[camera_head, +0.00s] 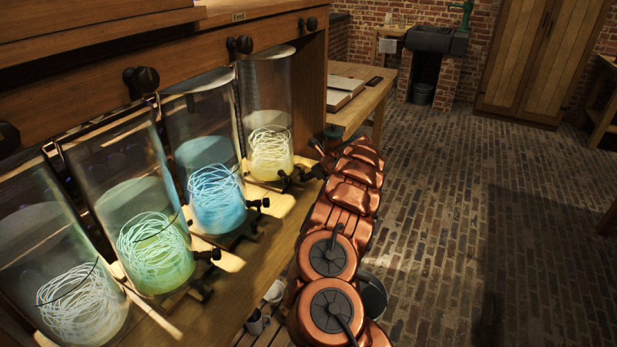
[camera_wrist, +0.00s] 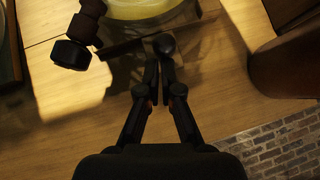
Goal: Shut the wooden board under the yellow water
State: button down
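The glass jar of pale yellow water (camera_head: 270,153) stands on the wooden bench, farthest back in the row, with pale coiled strands inside. Its yellow base (camera_wrist: 138,9) shows at the top of the wrist view. Below it is the edge of a wooden board (camera_wrist: 121,48), partly in shadow; how far out it stands I cannot tell. A dark round knob (camera_wrist: 164,43) is at its right end. My gripper (camera_wrist: 159,70) has its fingers together, with no object seen between them. The tips are just below the knob; contact is unclear. In the head view, my gripper (camera_head: 290,179) is beside the jar's base.
Jars of blue (camera_head: 217,199), green (camera_head: 155,255) and whitish water (camera_head: 82,305) stand nearer, with dark fittings in front. Another dark knob (camera_wrist: 71,54) sticks out left of my fingers. A side table with a book (camera_head: 344,87) is behind. The brick floor (camera_head: 450,220) at right is open.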

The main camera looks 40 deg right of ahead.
jog(key=s, duration=0.1)
jog(key=s+d, duration=0.1)
jog(key=s, duration=0.1)
jog(key=s+d+r, duration=0.1)
jog(key=s, duration=0.1)
jog(key=shift+s+a+r, duration=0.1)
jog(key=shift+s+r, duration=0.15)
jog(key=a+v, duration=0.1)
jog(key=v, duration=0.6)
jog(key=shift+s+d, duration=0.25)
jog(key=shift+d, duration=0.1)
jog(key=shift+r, duration=0.1)
